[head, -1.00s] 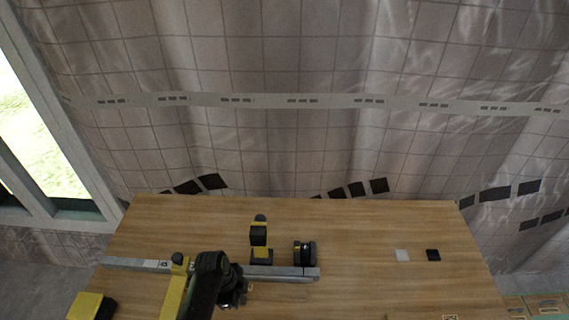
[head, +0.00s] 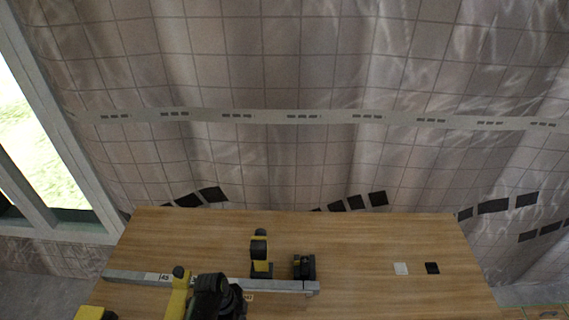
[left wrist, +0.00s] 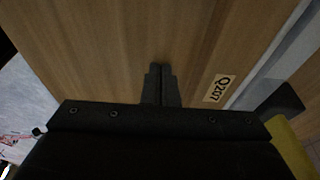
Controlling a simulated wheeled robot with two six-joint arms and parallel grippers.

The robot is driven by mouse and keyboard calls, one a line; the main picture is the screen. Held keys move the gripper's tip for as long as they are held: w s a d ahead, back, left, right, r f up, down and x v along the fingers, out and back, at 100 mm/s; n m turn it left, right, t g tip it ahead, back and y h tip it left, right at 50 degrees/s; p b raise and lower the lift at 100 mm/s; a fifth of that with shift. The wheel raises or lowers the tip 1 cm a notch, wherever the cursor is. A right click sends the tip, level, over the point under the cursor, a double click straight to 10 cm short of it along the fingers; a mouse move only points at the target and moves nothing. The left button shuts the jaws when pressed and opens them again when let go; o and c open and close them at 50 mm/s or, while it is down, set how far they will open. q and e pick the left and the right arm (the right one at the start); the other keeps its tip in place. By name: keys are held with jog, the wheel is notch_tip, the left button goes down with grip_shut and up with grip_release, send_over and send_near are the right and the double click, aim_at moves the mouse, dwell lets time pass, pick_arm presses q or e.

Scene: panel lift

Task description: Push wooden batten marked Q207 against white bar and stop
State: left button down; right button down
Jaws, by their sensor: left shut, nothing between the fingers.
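The wooden batten (left wrist: 232,62), with its Q207 label (left wrist: 217,88), shows in the left wrist view beside the white bar (left wrist: 276,62). Its colour closely matches the table, so its edges and any gap to the bar are hard to tell. In the head view the bar (head: 136,275) runs across the table, with a small label (head: 248,296) just in front of it. My left gripper (left wrist: 161,68) is shut and empty, its tips over wood to the left of the label. In the head view my arm hides its fingertips. My right gripper is out of view.
A yellow and black clamp (head: 260,253) and a black block (head: 304,267) stand at the bar's right part. A white square (head: 401,268) and a black square (head: 432,268) lie to the right. The back of the wooden table (head: 350,230) is clear.

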pick_arm(q)
jog(key=shift+s, duration=0.5)
jog(key=d+v, duration=0.1)
jog(key=v, duration=0.5)
jog(key=shift+d+r, duration=0.25)
jog(key=shift+r, duration=0.35)
